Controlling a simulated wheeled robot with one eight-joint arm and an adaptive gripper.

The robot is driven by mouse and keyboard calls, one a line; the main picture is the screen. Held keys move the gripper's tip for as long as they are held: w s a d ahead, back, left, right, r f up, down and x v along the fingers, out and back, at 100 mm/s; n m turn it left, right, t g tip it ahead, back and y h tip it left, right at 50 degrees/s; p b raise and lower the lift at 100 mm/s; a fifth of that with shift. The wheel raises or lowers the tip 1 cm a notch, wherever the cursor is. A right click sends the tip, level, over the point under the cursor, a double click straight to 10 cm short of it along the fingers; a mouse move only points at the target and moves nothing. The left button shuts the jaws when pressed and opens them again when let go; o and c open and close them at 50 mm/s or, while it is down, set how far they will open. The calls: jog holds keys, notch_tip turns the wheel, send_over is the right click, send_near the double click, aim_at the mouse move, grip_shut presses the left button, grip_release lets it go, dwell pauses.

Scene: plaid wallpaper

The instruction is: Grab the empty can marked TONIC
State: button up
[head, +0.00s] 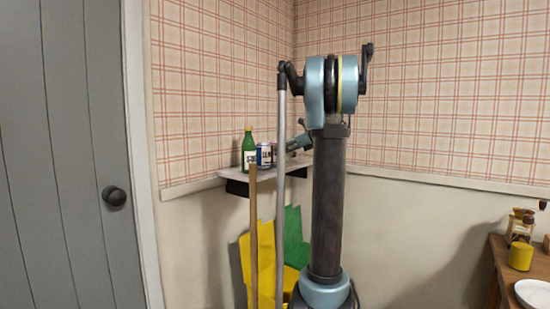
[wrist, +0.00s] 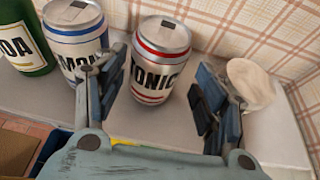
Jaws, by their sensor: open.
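In the wrist view the TONIC can (wrist: 160,62), silver with red bands, stands upright on a pale shelf (wrist: 140,122). My gripper (wrist: 162,95) is open, with one finger to the left of the can and one to the right. The can stands between and slightly beyond the fingers, with space on the right side; contact on the left cannot be told. In the head view my gripper (head: 300,143) is small and partly hidden by my arm at the corner shelf (head: 238,174). I cannot make out the TONIC can there.
A silver-and-blue can (wrist: 75,35) stands close left of my left finger, beside a green SODA bottle (wrist: 20,40). A pale rounded object (wrist: 252,84) sits right of my right finger. Plaid wall (wrist: 240,28) rises behind. Yellow and green items (head: 262,258) are below the shelf.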

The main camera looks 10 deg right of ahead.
aim_at(275, 151)
jog(key=shift+x, duration=2.7)
jog(key=shift+s+a+r, duration=0.1)
jog(key=shift+s+r, duration=0.05)
jog(key=c, duration=0.7)
